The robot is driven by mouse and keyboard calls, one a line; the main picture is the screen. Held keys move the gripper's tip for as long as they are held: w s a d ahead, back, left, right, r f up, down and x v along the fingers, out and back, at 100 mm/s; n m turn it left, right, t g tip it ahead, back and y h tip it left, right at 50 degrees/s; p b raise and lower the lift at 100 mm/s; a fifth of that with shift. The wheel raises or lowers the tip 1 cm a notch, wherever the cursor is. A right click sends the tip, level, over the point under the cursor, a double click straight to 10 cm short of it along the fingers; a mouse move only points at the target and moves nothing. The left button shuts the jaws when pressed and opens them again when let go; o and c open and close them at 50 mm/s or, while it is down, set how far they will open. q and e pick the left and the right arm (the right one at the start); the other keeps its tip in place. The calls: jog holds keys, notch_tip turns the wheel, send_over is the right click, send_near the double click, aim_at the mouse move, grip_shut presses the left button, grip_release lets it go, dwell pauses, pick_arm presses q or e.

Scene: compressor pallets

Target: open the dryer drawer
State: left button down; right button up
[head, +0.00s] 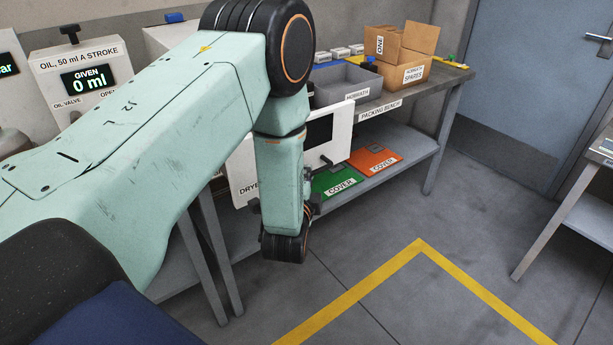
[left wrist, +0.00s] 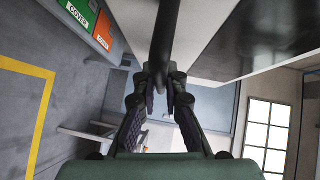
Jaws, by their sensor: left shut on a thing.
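The white dryer drawer front (head: 343,128) stands by the left end of the packing bench, partly hidden behind my left arm. Its label starts "DRYE" and the rest is covered. A dark window and a small black knob show on its right part. My left gripper (left wrist: 163,78) is shut on a black bar-shaped handle (left wrist: 165,35), which runs down between the fingertips in the left wrist view. In the head view the gripper is mostly hidden behind my wrist. How far the drawer stands out cannot be told. My right gripper is not in view.
The packing bench (head: 432,82) carries a grey tray (head: 347,86) and cardboard boxes (head: 400,50). Green (head: 337,181) and orange (head: 374,160) covers lie on its lower shelf. An oil machine (head: 85,75) stands left. The floor inside the yellow line (head: 420,243) is clear.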

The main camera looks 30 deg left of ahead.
pick_arm(q)
jog(key=shift+r, duration=0.1)
jog(key=c, duration=1.4)
grip_release()
jog(key=shift+w, duration=0.1)
jog(key=v, duration=1.2)
